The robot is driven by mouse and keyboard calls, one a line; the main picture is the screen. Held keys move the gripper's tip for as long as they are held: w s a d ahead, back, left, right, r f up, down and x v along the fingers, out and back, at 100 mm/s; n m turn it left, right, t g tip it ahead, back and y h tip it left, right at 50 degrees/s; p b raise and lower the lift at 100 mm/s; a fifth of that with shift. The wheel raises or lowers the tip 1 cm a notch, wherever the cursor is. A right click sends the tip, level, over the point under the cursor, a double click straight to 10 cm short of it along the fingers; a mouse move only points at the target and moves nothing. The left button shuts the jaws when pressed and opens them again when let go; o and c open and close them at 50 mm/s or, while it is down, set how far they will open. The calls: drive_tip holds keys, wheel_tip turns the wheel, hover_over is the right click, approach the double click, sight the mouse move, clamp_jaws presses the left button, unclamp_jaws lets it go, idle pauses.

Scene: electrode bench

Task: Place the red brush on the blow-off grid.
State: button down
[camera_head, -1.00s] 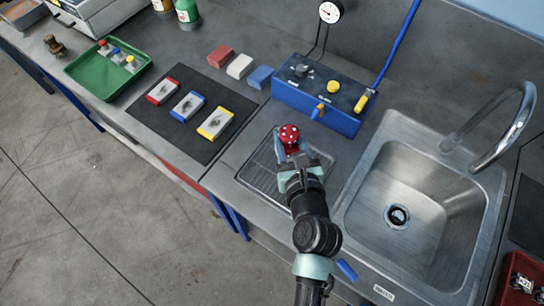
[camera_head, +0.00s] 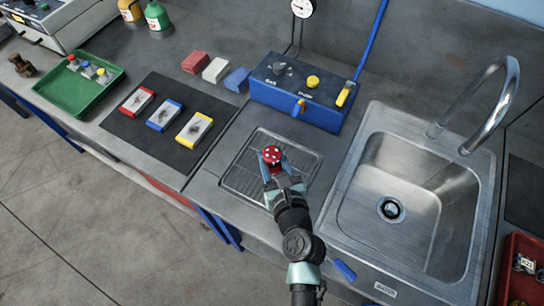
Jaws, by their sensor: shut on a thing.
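The red brush (camera_head: 272,154) shows as a round red top with small white dots. My gripper (camera_head: 272,165) is shut on it, with a finger on either side. The brush is over the blow-off grid (camera_head: 240,180), a wire rack set in the bench left of the sink. I cannot tell whether the brush touches the grid. My gripper and arm hide part of the grid's near right side.
The sink (camera_head: 350,190) with its curved tap (camera_head: 505,95) is to the right. A blue control box (camera_head: 300,110) stands behind the grid. A dark mat (camera_head: 150,100) with several framed pieces lies left. A green tray (camera_head: 50,100) is farther left.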

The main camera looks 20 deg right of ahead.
drive_tip(key=shift+c, duration=2.4)
unclamp_jaws()
drive_tip(key=shift+r, duration=0.15)
drive_tip(key=b+v, duration=0.1)
drive_tip(key=v, duration=1.1)
drive_tip(key=shift+r, duration=0.1)
